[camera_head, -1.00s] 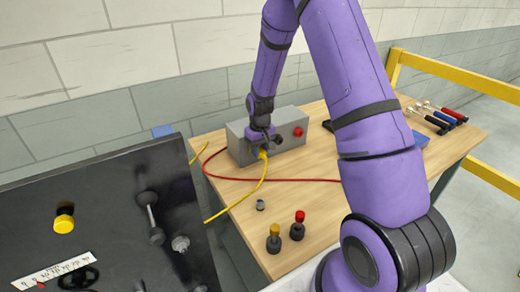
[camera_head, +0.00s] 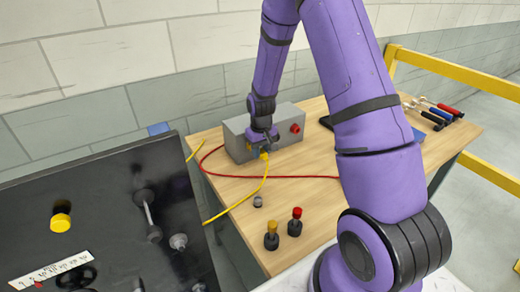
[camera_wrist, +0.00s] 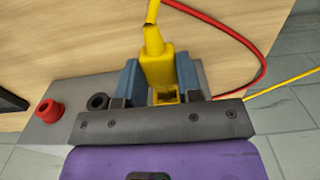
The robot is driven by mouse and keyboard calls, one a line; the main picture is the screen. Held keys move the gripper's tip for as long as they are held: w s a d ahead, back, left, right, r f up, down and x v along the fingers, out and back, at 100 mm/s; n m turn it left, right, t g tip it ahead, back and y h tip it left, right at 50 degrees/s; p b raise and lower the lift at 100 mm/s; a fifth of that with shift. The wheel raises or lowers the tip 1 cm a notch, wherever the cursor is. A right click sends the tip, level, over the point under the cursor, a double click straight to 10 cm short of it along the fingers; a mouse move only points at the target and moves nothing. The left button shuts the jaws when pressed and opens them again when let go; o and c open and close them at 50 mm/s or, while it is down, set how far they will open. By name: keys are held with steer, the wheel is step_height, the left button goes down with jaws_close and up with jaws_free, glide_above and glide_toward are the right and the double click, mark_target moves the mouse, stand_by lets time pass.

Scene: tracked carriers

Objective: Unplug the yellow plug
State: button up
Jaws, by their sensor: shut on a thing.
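The yellow plug (camera_head: 264,156) is at the front of the grey box (camera_head: 236,141) on the wooden bench. My gripper (camera_head: 263,147) is shut on it. In the wrist view the blue fingers of my gripper (camera_wrist: 160,82) press on both sides of the yellow plug (camera_wrist: 158,68), and its yellow cable leads away from the box. The grey box (camera_wrist: 70,132) is partly hidden behind my gripper. The plug's inner end is hidden in part, so I cannot tell whether it still touches its socket.
A red knob (camera_wrist: 48,110) and a dark round fitting (camera_wrist: 97,101) stick out beside the plug. A red cable (camera_head: 225,175) crosses the bench. Small pegs with yellow (camera_head: 272,229) and red (camera_head: 297,213) tops stand nearer. A black panel (camera_head: 100,200) stands at left.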

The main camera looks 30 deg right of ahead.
mark_target(266, 158)
steer(key=shift+s, duration=0.1)
steer(key=shift+s, duration=1.7)
steer(key=shift+o, duration=1.4)
steer(key=shift+c, duration=1.4)
